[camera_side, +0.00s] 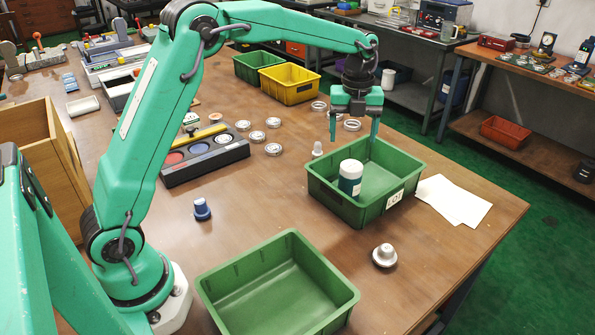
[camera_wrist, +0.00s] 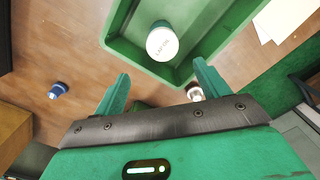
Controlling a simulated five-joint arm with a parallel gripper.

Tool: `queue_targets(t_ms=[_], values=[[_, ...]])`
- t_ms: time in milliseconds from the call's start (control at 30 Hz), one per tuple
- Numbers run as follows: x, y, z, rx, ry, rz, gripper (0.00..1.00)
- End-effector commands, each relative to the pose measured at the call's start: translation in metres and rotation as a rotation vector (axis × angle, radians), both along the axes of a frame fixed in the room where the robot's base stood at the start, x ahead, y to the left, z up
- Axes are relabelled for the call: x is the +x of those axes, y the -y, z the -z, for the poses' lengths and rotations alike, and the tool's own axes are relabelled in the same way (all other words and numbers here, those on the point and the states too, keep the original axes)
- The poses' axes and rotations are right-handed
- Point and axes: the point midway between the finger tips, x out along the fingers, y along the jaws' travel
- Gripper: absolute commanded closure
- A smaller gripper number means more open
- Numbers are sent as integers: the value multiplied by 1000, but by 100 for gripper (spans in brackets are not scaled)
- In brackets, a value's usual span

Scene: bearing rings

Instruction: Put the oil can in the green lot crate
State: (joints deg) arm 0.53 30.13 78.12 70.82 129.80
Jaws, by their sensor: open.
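The oil can (camera_side: 350,178) appears to be the white-topped can with a dark blue-green band. It stands upright inside the green lot crate (camera_side: 328,198), which has a white "LOT" label on its wall. In the wrist view, the white lid of the can (camera_wrist: 163,41) shows inside the crate (camera_wrist: 150,66), near its wall. My gripper (camera_side: 353,136) is open and empty, with its fingers pointing down over the far part of the crate. In the wrist view my gripper (camera_wrist: 161,77) has its fingers wide apart, with the can beyond them and not between them.
An empty green crate (camera_side: 245,306) stands at the front. A silver knobbed part (camera_side: 384,256), a blue part (camera_side: 202,210) and a small white part (camera_side: 317,149) stand around the crates. Several rings (camera_side: 273,149) lie near a dark tray (camera_side: 205,163). Papers (camera_side: 452,200) lie at right.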

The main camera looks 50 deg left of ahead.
Motion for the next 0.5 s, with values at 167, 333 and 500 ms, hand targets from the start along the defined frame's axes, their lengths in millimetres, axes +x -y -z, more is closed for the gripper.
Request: queue_targets(t_ms=[167, 333, 500], values=[[-22, -1, -24, -7, 41, -175, 26], [-53, -1, -50, -26, 90, -412, 26], [-87, -2, -70, -59, 137, -658, 26]])
